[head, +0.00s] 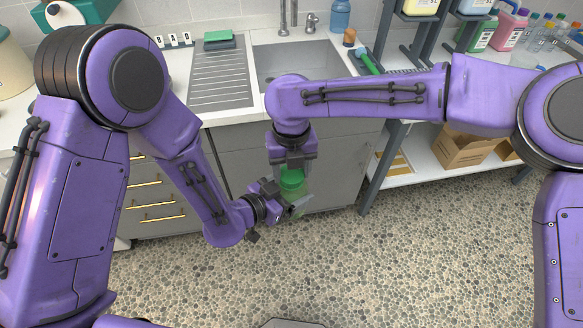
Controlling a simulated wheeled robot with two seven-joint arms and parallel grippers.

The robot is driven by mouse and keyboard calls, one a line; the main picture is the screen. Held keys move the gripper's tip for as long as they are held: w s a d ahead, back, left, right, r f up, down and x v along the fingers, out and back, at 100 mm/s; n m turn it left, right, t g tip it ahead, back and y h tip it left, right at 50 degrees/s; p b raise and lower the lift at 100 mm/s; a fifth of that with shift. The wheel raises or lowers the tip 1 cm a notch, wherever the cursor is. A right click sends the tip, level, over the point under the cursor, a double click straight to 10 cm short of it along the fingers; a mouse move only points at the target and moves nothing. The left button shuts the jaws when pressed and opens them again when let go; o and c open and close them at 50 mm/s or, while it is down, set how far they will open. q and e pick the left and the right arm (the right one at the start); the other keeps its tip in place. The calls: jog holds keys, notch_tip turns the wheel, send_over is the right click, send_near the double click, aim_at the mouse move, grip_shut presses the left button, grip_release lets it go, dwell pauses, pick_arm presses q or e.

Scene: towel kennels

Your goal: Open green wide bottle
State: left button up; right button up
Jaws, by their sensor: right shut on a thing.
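The green wide bottle (292,186) is held up in the air in front of the sink cabinet, roughly upright, and looks translucent. My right gripper (293,168) points down from above and is shut on the bottle's top. Its fingers hide much of the cap, so I cannot tell whether the cap is still seated. My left gripper (284,198) reaches in from the left at the lower part of the bottle, with its fingers around the body. I cannot tell whether they press on it.
Behind is a counter with a sink (295,60), a ribbed drainboard (220,78) and a green sponge (218,38). A cardboard box (462,150) is on the low shelf at right. The pebbled floor (340,260) is clear.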

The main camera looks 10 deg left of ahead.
jog(key=shift+r, duration=0.15)
dwell(0.3)
jog(key=shift+r, duration=1)
